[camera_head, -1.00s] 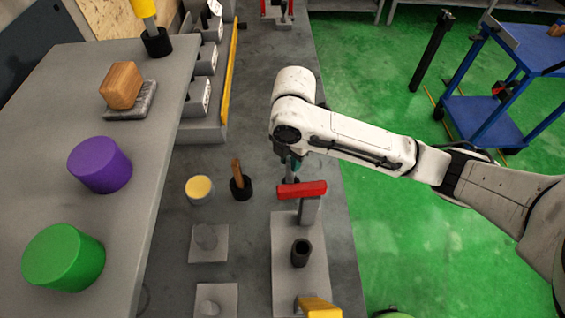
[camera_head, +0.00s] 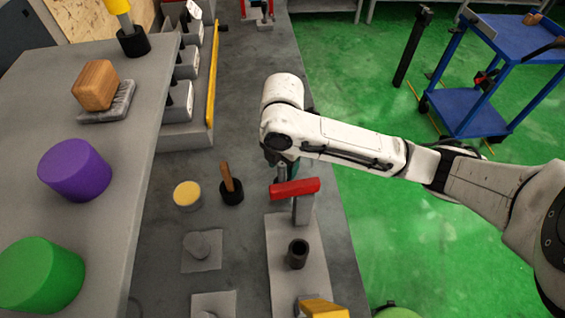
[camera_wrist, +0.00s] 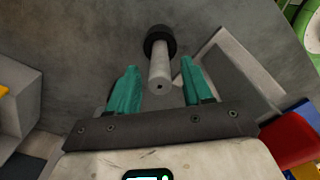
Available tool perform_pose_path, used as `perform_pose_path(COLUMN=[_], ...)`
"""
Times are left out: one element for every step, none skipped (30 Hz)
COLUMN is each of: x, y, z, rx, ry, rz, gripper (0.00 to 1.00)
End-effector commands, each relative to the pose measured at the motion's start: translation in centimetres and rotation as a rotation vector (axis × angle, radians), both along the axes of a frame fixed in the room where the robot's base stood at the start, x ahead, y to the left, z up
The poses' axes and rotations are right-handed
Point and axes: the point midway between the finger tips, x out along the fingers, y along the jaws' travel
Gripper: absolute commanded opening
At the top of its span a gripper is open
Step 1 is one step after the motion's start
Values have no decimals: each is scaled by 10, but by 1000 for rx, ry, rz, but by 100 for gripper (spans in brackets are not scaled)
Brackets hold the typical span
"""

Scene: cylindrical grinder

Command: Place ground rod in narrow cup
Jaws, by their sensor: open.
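My gripper (camera_wrist: 159,65) is open, its teal fingers pointing down at the bench, with one finger on each side of a grey rod (camera_wrist: 160,76). The rod has a small hole in its end face and stands in a black round holder (camera_wrist: 157,37) in the wrist view. I cannot tell whether the fingers touch the rod. In the head view my gripper (camera_head: 284,167) is partly hidden by my arm, just behind a red bar. A black, open-topped narrow cup (camera_head: 298,254) stands on a pale plate in front of that bar, and looks empty.
The red bar (camera_head: 295,188) on its grey post stands close to my gripper. Nearby are a black cup with a wooden handle (camera_head: 231,185) and a yellow-topped tin (camera_head: 187,195). A raised shelf (camera_head: 110,185) holds purple and green cylinders at left. Green floor lies right.

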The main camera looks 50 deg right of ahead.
Motion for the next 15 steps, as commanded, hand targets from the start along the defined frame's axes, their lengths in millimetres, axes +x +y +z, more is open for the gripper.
perform_pose_path(x=[0,0,0,0,0,0,0,0,1,1,1,1,1,1,1], y=[0,0,0,0,0,0,0,0,0,0,0,0,0,0,0], z=[0,0,0,1,2,4,6,7,12,17,22,29,36,42,51], rx=[0,0,0,0,0,0,0,0,1,0,0,0,-1,-1,-1], ry=[0,0,0,0,0,0,0,-2,-2,-2,-4,-3,-5,-4,-4], rz=[0,0,0,0,0,0,0,0,0,1,1,3,3,3,2], gripper=[50,50,50,50,50,50,50,50,50,50,50,50,50,50,50])
